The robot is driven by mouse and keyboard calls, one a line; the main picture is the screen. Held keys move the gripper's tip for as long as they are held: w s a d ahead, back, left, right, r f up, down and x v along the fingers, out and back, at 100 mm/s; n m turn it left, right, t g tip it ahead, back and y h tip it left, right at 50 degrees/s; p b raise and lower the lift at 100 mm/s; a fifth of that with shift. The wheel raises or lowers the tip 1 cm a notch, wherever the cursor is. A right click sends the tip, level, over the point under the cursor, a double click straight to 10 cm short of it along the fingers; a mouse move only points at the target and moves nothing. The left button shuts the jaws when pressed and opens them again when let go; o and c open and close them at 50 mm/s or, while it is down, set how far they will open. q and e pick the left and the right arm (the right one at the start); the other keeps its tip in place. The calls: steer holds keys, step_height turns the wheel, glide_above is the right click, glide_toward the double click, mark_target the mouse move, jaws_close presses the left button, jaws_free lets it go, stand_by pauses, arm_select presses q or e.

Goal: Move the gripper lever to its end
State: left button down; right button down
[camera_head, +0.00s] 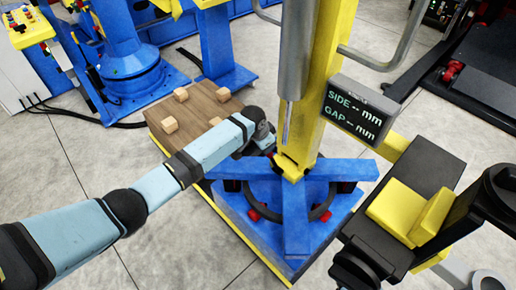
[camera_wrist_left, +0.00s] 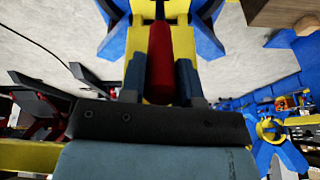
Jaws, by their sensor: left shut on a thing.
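The lever shows in the left wrist view as a red rounded grip (camera_wrist_left: 159,42). My left gripper (camera_wrist_left: 159,68) is shut on it, with one dark finger on each side of the red grip. In the head view my left arm reaches in from the left, and its dark wrist (camera_head: 262,137) is beside the foot of the yellow column (camera_head: 318,95). The fingers and the red grip cannot be made out there. A screen (camera_head: 352,110) on the column reads SIDE -- mm and GAP -- mm.
A blue base (camera_head: 255,225) with a dark ring stands under the column. A wooden board (camera_head: 190,112) with several small blocks lies left of it. A grey cylinder (camera_head: 297,50) and a bent grey rail (camera_head: 385,65) are on the column. Bare floor (camera_head: 65,170) lies at left.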

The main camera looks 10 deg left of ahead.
arm_select(q)
steer(key=shift+w+d+r, duration=0.1)
steer(key=shift+w+d, duration=0.2)
steer(key=c, duration=1.1)
jaws_free()
steer(key=shift+o, duration=1.3)
steer(key=shift+w+d, duration=0.1)
steer(key=v, duration=1.3)
steer(key=shift+r, duration=0.4)
